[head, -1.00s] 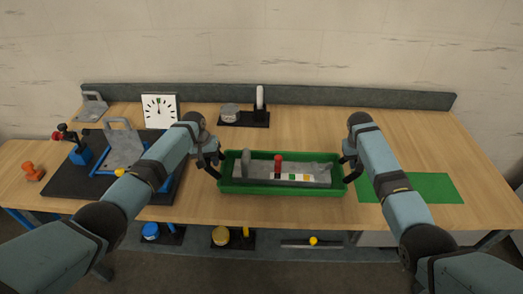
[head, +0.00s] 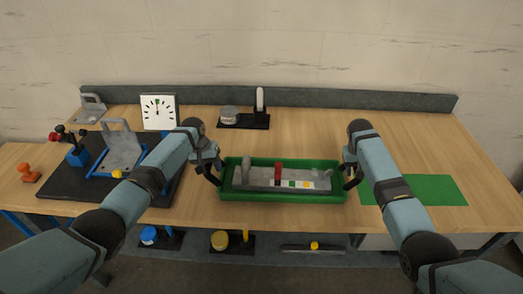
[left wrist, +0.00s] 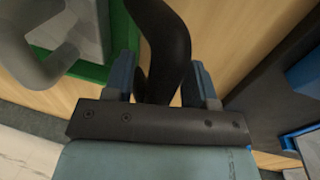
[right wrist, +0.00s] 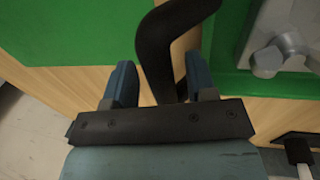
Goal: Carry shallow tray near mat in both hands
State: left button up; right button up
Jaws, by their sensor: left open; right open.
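The shallow green tray (head: 283,198) is at the front middle of the table, left of the flat green mat (head: 425,190). It holds a grey piece (head: 310,175) with a red upright pin (head: 278,172) and small coloured squares. My left gripper (head: 211,166) is at the tray's left end and my right gripper (head: 350,168) at its right end. Both are open. In each wrist view a dark curved bar, apparently a tray handle, passes between the spread blue fingers: left wrist (left wrist: 168,45), right wrist (right wrist: 160,45). Whether the fingers touch it I cannot tell.
A black board with a grey bracket (head: 122,150) lies at the left. A white dial (head: 158,112) and a dark stand (head: 245,121) are behind. The table to the right of the mat is bare. A lower shelf (head: 375,255) holds several parts.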

jog(key=shift+a+r, duration=0.1)
jog(key=shift+r, duration=0.15)
pick_arm(q)
notch_tip(320, 180, up, 11)
jog(key=a, duration=0.2)
jog(key=shift+a+r, duration=0.15)
jog(key=shift+r, duration=0.05)
pick_arm(e)
notch_tip(320, 180, up, 11)
jog(key=a, duration=0.2)
jog(key=shift+r, duration=0.2)
jog(key=shift+a, duration=0.1)
